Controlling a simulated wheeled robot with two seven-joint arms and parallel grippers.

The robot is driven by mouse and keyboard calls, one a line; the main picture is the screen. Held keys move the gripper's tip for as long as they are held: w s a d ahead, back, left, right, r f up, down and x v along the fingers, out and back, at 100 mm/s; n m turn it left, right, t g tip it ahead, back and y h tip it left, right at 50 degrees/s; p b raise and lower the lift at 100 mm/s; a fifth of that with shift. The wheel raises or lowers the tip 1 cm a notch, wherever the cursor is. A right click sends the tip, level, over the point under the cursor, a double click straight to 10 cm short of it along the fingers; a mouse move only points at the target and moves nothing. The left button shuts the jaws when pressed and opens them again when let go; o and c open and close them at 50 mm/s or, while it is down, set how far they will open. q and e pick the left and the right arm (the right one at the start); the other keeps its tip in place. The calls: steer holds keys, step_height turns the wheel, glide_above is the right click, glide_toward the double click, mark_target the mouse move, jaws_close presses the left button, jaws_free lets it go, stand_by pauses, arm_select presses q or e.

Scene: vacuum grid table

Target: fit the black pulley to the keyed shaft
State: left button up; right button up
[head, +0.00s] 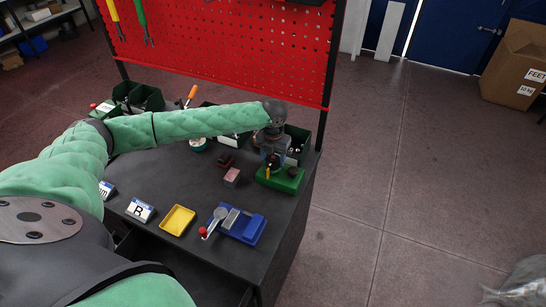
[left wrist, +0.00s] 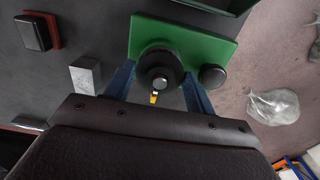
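The green base block (head: 281,180) stands at the right end of the dark table. It also shows in the left wrist view (left wrist: 144,35). The round black pulley (left wrist: 160,67) is over this block, with a grey shaft end in its middle and a small yellow mark below. My left gripper (head: 271,160) points down over the block. In the left wrist view its blue fingers (left wrist: 159,70) stand apart on either side of the pulley, with what looks like a narrow gap. A black knob (left wrist: 212,76) sits on the block beside the right finger. My right gripper is not visible.
A grey block (head: 232,176) and a dark red-based block (head: 226,161) lie left of the green block. A yellow tray (head: 178,220) and a blue fixture (head: 242,226) are nearer. Green bins (head: 137,97) and a red pegboard (head: 220,45) stand behind.

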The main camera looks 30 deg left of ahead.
arm_select(q)
steer(key=o, duration=0.4)
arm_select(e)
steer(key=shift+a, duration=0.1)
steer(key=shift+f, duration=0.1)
arm_select(q)
steer(key=shift+r+b, duration=0.25)
steer(key=shift+b, duration=0.05)
step_height(320, 180, up, 4)
steer(key=shift+f+b, duration=0.15)
steer(key=shift+b, duration=0.95)
step_height(320, 180, up, 3)
steer(key=shift+f+b, duration=0.1)
steer(key=shift+b, duration=0.4)
steer(key=shift+r, duration=0.35)
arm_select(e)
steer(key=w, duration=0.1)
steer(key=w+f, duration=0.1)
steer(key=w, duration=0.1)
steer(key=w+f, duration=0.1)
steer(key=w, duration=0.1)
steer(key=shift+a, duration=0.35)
